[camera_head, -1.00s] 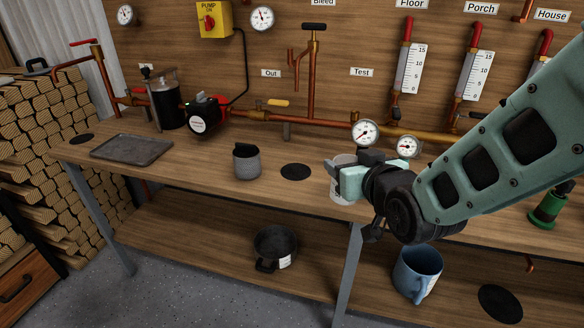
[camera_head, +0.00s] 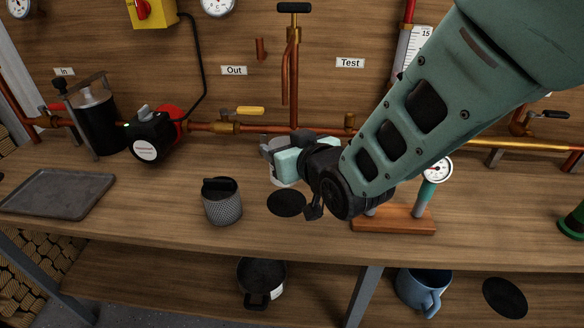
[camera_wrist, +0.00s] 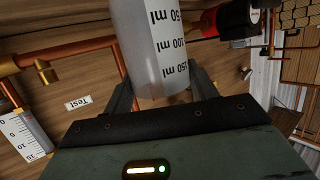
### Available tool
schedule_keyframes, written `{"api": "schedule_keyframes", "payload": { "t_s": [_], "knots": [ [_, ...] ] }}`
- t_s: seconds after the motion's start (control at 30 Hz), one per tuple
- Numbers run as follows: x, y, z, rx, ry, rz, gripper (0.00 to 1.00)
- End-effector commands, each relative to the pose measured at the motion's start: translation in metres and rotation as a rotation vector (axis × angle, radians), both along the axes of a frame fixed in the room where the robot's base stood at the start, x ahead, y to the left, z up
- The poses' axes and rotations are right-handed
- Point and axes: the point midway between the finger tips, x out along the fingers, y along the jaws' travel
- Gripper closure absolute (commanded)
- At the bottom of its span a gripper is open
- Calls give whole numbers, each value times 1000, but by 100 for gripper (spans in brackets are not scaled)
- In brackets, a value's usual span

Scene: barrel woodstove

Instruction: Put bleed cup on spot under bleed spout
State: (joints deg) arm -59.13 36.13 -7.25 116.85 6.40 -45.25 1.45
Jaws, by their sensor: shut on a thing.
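The bleed cup is a pale cup (camera_head: 283,178) with black ml marks, mostly hidden behind my gripper (camera_head: 280,158) in the head view. In the wrist view the cup (camera_wrist: 152,45) sits between my two fingers (camera_wrist: 163,88), which are shut on it. The black round spot (camera_head: 287,203) lies bare on the bench just in front of the cup. The copper bleed spout (camera_head: 286,90) hangs from the pipe on the wall above this area. I cannot tell whether the cup's base touches the bench.
A grey mesh cup (camera_head: 222,208) stands left of the spot. A metal tray (camera_head: 58,194) lies far left. A black pot (camera_head: 262,290) and blue mug (camera_head: 424,292) are on the lower shelf.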

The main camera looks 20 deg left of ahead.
Motion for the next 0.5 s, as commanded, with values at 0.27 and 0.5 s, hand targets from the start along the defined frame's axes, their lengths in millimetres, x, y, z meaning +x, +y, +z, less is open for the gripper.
{"api": "schedule_keyframes", "payload": {
  "t_s": [0.27,0.5],
  "knots": [
    [0,0,-32,0,-1,1,65],
    [0,0,-63,-2,1,1,65]
  ]
}}
